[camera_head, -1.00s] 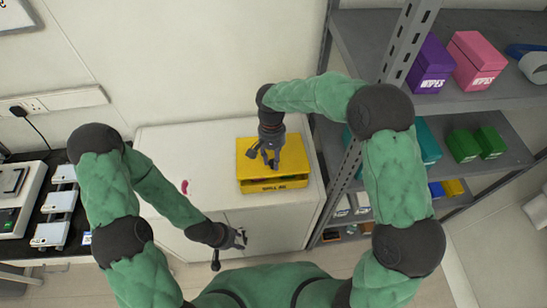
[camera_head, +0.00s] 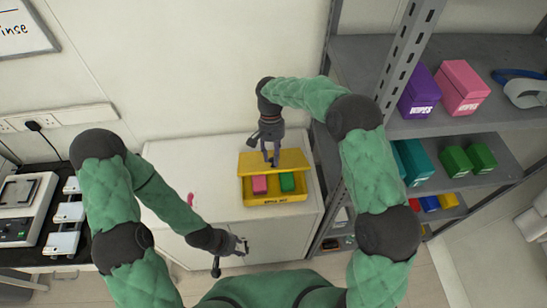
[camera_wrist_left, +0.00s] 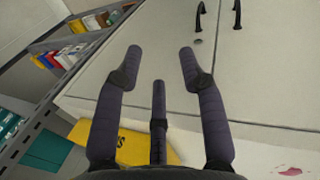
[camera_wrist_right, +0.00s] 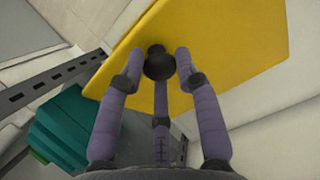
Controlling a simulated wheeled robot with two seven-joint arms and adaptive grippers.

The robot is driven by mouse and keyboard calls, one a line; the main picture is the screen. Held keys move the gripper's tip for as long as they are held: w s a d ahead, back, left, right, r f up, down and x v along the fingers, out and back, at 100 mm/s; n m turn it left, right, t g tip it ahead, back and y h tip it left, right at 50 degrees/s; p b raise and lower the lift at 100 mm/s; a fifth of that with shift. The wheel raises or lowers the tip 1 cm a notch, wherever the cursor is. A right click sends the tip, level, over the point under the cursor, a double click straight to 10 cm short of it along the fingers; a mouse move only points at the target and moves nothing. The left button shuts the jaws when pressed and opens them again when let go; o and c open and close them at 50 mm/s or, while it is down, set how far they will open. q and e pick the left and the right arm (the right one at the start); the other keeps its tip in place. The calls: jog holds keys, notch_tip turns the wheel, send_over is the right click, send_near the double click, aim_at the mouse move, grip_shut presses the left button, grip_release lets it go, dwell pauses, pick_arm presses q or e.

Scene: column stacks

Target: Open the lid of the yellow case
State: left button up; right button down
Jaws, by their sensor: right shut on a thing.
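The yellow case (camera_head: 277,199) stands on top of the white cabinet. Its lid (camera_head: 250,161) is raised at the back and tilted, and the inside shows a pink block (camera_head: 260,184) and a green block (camera_head: 287,182). My right gripper (camera_head: 271,160) is at the lid; in the right wrist view its fingers (camera_wrist_right: 160,62) are closed around a dark round knob (camera_wrist_right: 158,66) on the yellow lid. My left gripper (camera_head: 240,247) is in front of the cabinet, away from the case. In the left wrist view its fingers (camera_wrist_left: 168,65) are spread with nothing between them.
The white cabinet (camera_head: 222,203) has free top space left of the case, with a small pink mark there. A grey shelf rack (camera_head: 463,122) with coloured boxes stands close on the right. A dark bench with a scale (camera_head: 17,208) is at the left.

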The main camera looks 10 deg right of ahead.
dwell(0.3)
pick_arm(q)
jog(key=shift+s+f, duration=0.1)
grip_shut()
jog(key=w+d+r+n+g+h, duration=0.1)
jog(key=d+r+n+g+h, duration=0.2)
jog(key=n, duration=0.5)
jog(key=w+d+r+n+g+h, duration=0.1)
jog(key=w+d+n+g+h, duration=0.15)
jog(key=n+h, duration=0.4)
jog(key=w+a+r+n+t+h, duration=0.1)
jog(key=w+r+n+t+h, duration=0.75)
jog(key=w, duration=0.45)
jog(key=w+d+r+n+y, duration=0.1)
jog(key=d+r+y, duration=0.1)
jog(key=d, duration=0.7)
jog(key=shift+w+d+r+g, duration=0.2)
jog(key=shift+w+r+g, duration=0.1)
jog(key=shift+w+r, duration=0.05)
